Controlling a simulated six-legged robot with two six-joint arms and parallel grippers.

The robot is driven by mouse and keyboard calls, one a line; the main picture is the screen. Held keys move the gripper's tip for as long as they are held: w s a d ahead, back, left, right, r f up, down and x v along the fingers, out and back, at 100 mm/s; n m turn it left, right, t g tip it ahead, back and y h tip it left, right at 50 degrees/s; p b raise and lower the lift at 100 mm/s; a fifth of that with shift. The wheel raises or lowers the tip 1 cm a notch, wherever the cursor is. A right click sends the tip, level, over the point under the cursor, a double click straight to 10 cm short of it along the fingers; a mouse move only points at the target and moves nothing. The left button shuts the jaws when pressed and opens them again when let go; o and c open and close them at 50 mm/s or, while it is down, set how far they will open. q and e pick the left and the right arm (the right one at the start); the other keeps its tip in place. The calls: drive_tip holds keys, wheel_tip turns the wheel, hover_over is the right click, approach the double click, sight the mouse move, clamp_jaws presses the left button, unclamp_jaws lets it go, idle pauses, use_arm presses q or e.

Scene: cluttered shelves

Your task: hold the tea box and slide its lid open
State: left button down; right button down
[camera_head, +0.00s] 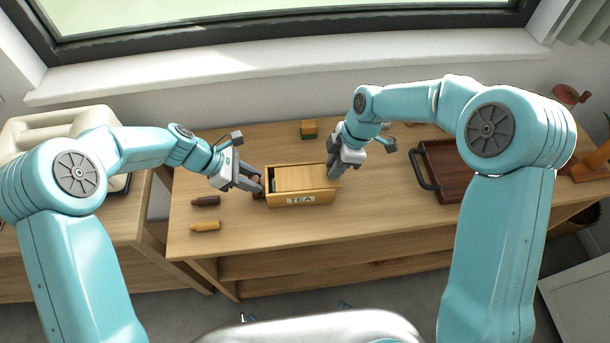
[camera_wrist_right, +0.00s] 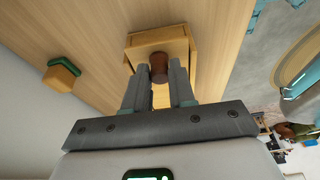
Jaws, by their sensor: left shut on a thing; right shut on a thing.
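The wooden tea box (camera_head: 300,200), with a "TEA" label on its front, stands on the table in the head view. Its flat lid (camera_head: 303,177) sits shifted to the right, overhanging the box's right end. A narrow gap at the left end shows a dark inside with something green. My left gripper (camera_head: 259,185) is shut at the box's left end, on a brown handle that its fingers partly hide. My right gripper (camera_head: 333,171) is shut at the right end. In the right wrist view its fingers (camera_wrist_right: 160,77) hold a brown round knob (camera_wrist_right: 159,67).
A brown bottle-shaped piece (camera_head: 206,201) and a yellow one (camera_head: 206,226) lie left of the box. A yellow-green block (camera_head: 309,129) sits behind it. A dark wooden tray (camera_head: 455,165) with a black handle lies to the right. The table in front of the box is clear.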

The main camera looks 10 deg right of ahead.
drive_tip(key=d, duration=0.8)
drive_tip(key=shift+s, duration=0.15)
idle(0.8)
drive_tip(key=shift+d, duration=0.45)
idle(0.4)
drive_tip(key=c, duration=0.9)
unclamp_jaws()
drive_tip(key=shift+o, duration=0.2)
drive_tip(key=v, duration=1.2)
